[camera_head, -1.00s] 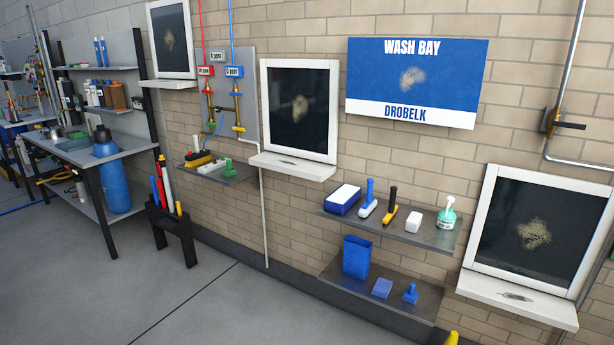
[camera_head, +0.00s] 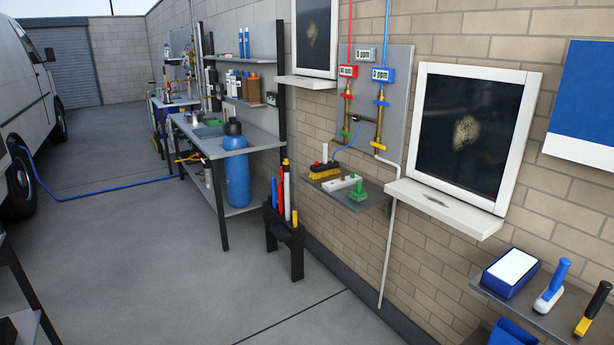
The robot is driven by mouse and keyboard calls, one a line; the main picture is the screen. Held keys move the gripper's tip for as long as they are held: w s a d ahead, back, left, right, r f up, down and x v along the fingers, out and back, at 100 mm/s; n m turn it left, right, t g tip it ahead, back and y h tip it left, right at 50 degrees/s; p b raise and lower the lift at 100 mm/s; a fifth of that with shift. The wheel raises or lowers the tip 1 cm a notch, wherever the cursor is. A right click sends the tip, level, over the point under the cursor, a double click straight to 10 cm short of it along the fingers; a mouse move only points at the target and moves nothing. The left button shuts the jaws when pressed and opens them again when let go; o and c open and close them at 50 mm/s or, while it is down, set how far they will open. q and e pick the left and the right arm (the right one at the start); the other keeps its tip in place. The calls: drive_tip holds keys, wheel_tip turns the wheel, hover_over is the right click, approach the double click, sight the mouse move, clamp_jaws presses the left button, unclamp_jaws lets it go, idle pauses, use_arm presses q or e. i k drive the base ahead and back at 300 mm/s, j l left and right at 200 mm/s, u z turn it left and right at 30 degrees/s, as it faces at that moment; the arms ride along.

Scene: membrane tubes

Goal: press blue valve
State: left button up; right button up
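A blue valve handle (camera_head: 381,103) sits on the blue-fed brass pipe of a grey wall panel (camera_head: 398,80), right of centre and high in the head view. A blue meter (camera_head: 382,75) reading "0 ppm" is just above it, fed by a blue pipe (camera_head: 387,30). To its left are a red valve handle (camera_head: 348,97) and a red meter (camera_head: 348,71) on the red-fed line. A grey meter (camera_head: 366,54) is above and between them. Neither of my grippers shows in the head view.
A small shelf (camera_head: 365,200) with brushes juts out below the panel. A black rack (camera_head: 285,240) of tubes stands on the floor to its left. A workbench (camera_head: 212,142) and a blue cylinder (camera_head: 236,175) are further left. The concrete floor (camera_head: 130,270) is open; a van (camera_head: 25,95) stands far left.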

sight(375, 102)
drive_tip(key=i+j+z, duration=0.15)
drive_tip(key=i, duration=0.4)
drive_tip(key=i+j+z, duration=0.15)
drive_tip(key=i+j, duration=0.2)
drive_tip(key=i, duration=0.15)
